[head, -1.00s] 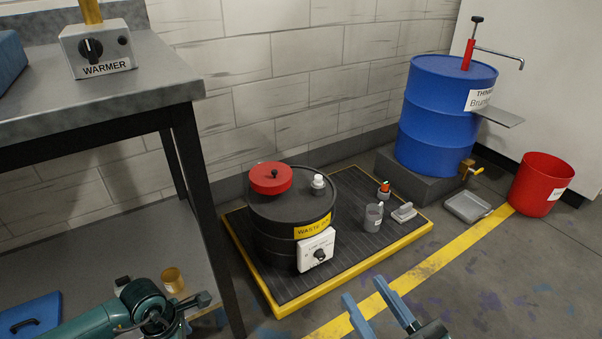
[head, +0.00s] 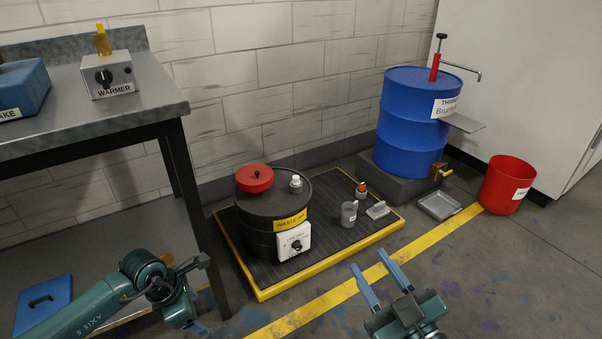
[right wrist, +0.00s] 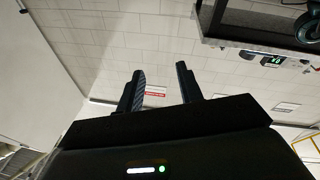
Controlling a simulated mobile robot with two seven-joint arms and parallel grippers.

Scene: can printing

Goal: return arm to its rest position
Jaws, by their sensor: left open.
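My left arm (head: 95,305) is teal and comes in from the lower left, in front of the bench's lower shelf. Its gripper (head: 196,312) points down near the bench leg; it is open, with its fingers partly hidden and nothing seen in them. My right gripper (head: 380,278) is over the floor in front of the yellow-edged pallet, its two blue fingers apart and empty. In the right wrist view the same fingers (right wrist: 160,90) stand apart with only the wall beyond them.
A steel bench (head: 90,118) with a warmer (head: 106,76) stands at left. A black waste drum (head: 262,228) and small containers stand on the pallet (head: 335,255). A blue drum (head: 402,135) and red bin (head: 508,185) are behind at right. Floor at lower right is clear.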

